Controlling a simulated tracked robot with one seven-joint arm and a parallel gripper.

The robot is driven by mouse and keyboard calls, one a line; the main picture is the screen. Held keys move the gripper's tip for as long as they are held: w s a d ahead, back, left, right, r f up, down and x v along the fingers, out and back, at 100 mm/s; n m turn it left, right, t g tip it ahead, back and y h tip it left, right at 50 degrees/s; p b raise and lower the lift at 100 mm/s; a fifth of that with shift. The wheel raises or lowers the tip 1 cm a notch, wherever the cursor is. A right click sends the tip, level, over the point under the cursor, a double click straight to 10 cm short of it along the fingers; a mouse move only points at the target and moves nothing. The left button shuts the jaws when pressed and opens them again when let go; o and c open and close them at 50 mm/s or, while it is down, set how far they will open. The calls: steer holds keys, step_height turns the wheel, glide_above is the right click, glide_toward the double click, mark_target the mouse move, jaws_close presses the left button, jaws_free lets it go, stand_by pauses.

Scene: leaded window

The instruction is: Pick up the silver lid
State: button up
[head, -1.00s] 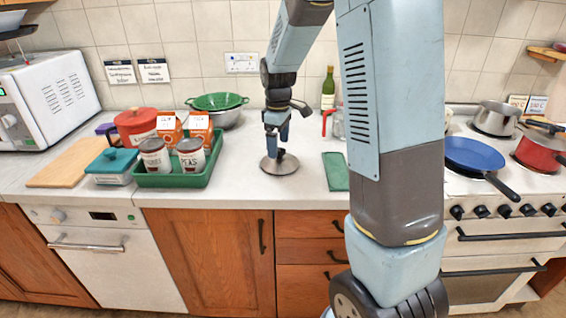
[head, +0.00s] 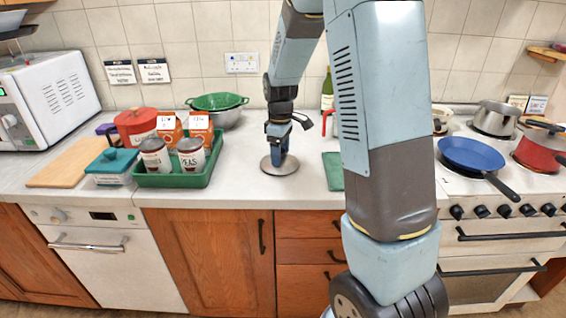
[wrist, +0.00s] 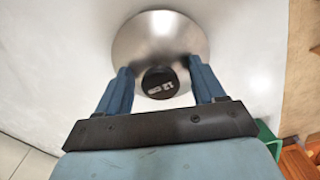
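The silver lid (head: 268,168) lies flat on the white worktop, right of the green tray. In the wrist view the lid (wrist: 150,35) is a round shiny disc with a black knob (wrist: 160,83). My gripper (head: 278,163) is right over the lid, pointing down. In the wrist view my gripper (wrist: 160,66) is open, with one blue finger on each side of the knob and a gap to it on both sides. I cannot tell whether the fingertips touch the lid.
The green tray (head: 172,181) with two cans and orange boxes stands left of the lid. A green colander (head: 217,101) is behind. A green cloth or board (head: 333,170) lies to the right. The hob with a blue pan (head: 470,152) is further right.

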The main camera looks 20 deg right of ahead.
steer(key=shift+s+f, duration=0.1)
steer(key=shift+f, duration=0.05)
steer(key=c, duration=0.5)
